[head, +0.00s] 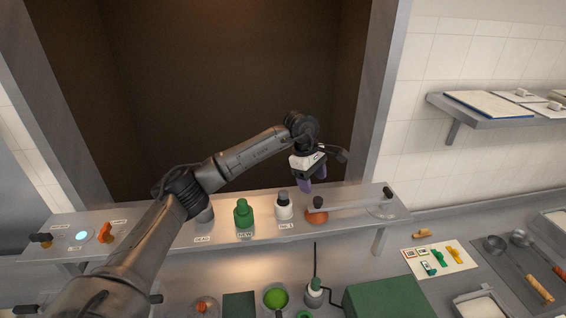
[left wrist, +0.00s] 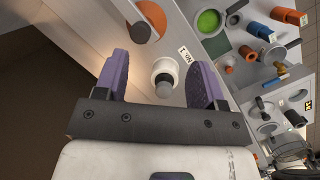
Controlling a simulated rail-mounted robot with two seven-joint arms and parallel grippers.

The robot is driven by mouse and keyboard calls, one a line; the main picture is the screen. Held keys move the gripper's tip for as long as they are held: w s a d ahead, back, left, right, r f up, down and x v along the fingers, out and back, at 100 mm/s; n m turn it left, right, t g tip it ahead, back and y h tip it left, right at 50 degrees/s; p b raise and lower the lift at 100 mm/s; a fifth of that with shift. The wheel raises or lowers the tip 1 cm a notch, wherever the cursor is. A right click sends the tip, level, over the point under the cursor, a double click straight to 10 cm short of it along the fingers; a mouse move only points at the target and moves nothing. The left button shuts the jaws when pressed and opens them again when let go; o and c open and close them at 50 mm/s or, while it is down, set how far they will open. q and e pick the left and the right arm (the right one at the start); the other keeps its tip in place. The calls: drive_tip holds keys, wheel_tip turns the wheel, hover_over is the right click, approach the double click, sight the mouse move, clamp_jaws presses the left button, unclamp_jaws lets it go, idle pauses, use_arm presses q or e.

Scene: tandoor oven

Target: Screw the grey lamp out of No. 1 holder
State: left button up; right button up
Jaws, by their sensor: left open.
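The No. 1 holder (head: 284,212) is a white cylinder on the metal shelf, behind its "NO. 1" label. The grey lamp (head: 283,196) stands upright in its top. In the left wrist view, the white holder (left wrist: 161,67) and the grey end of the lamp (left wrist: 164,89) show between and beyond the purple fingers. My left gripper (head: 310,187) is open and empty, above and slightly right of the lamp, apart from it in the head view. My right gripper is not in view.
A green lamp (head: 243,214) stands at the "NEW" label, left of the No. 1 holder. A grey holder (head: 205,214) at the "DEAD" label is partly hidden by my left arm. An orange knob (head: 316,216) sits close on the right. The shelf's right part (head: 365,207) is mostly clear.

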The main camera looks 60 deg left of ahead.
use_arm(q)
wheel_tip(320, 180, up, 3)
drive_tip(key=g+y, duration=0.2)
hover_over(283, 193)
drive_tip(key=n, duration=0.1)
wheel_tip(283, 193, down, 11)
drive_tip(key=shift+a+f+p, duration=0.1)
drive_tip(key=shift+p, duration=0.85)
drive_tip(key=shift+w+f, duration=0.1)
drive_tip(key=shift+f, duration=0.8)
drive_tip(key=shift+c, duration=0.4)
